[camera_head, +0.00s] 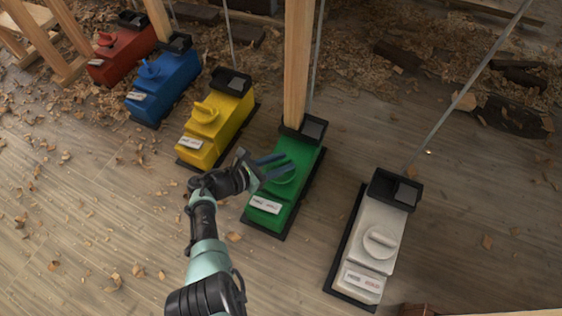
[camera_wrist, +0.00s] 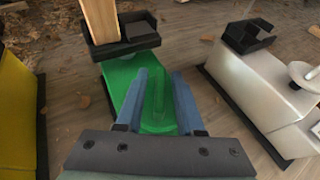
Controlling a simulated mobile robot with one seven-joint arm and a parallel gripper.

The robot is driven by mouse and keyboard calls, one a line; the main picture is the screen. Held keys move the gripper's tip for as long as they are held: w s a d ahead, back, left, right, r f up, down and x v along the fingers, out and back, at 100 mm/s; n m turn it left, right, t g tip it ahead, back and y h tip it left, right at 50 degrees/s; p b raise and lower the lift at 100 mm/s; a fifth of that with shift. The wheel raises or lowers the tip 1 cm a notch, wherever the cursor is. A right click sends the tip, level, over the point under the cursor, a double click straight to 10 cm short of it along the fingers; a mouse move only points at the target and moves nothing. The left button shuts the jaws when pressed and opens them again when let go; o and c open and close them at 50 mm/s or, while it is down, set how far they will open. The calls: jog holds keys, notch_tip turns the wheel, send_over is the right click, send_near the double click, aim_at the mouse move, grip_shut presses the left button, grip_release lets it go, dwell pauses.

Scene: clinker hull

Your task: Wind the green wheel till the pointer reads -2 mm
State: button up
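The green box (camera_head: 289,196) stands on the floor between the yellow and white ones. Its round green wheel (camera_head: 287,177) with a raised grip bar is on top, partly hidden by my gripper in the head view. My gripper (camera_head: 284,163) is over the wheel with its two blue fingers apart. In the wrist view the grip bar (camera_wrist: 158,95) shows between the fingers (camera_wrist: 160,78), with gaps at both sides. Whether the fingertips are down around the bar or above it, I cannot tell. A label plate (camera_head: 265,205) is on the box's near end. No pointer reading is legible.
A wooden post (camera_head: 297,65) rises from the black holder (camera_head: 303,128) at the green box's far end. A yellow box (camera_head: 217,119) stands left, a white box (camera_head: 371,240) right, and blue (camera_head: 163,84) and red (camera_head: 123,50) boxes farther left. Wood shavings litter the floor.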

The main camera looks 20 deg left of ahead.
jog(key=shift+o, duration=0.2)
jog(key=shift+s, duration=0.1)
jog(key=p+v, duration=0.7)
jog(key=v, duration=0.5)
jog(key=shift+s+a, duration=0.25)
jog(key=shift+s, duration=0.05)
jog(key=shift+r, duration=0.15)
